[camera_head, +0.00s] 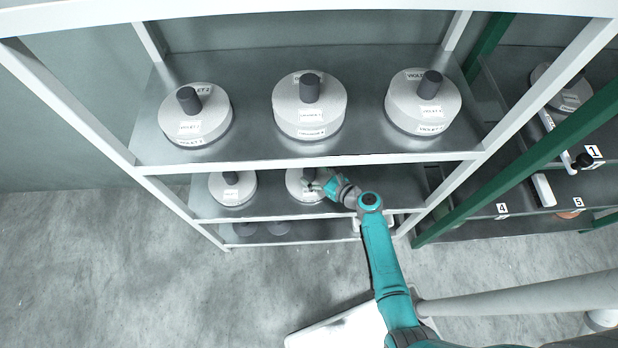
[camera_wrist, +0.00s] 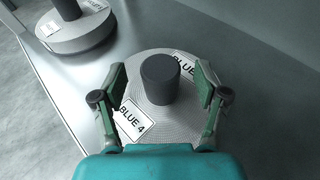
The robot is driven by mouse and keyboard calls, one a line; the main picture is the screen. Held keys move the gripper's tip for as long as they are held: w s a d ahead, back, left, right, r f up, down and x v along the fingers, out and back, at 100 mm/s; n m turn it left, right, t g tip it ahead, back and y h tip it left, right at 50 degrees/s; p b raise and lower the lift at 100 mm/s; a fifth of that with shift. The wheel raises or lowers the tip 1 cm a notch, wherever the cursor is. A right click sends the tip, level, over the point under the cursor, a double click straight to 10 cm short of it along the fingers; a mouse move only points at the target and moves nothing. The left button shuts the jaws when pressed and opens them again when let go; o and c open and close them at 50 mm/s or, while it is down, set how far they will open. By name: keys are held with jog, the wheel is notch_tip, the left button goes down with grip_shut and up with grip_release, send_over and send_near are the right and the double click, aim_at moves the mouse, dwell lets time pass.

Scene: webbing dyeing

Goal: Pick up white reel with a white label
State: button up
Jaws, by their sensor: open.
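A white reel (camera_wrist: 160,122) with a dark grey knob (camera_wrist: 160,80) and white labels, one reading BLUE 4, lies flat on a grey shelf in the wrist view. My gripper (camera_wrist: 159,84) is open, its two fingers apart on either side of the knob, above the reel's top. In the head view the reel (camera_head: 299,190) is on the middle shelf, partly covered by my gripper (camera_head: 314,185).
A second white reel (camera_head: 232,190) sits left on the same shelf. White rack posts and beams (camera_head: 300,164) surround the shelves. A green-framed rack (camera_head: 520,150) stands right.

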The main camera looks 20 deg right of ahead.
jog(key=shift+x, duration=1.25)
grip_shut()
jog(key=shift+r, duration=0.1)
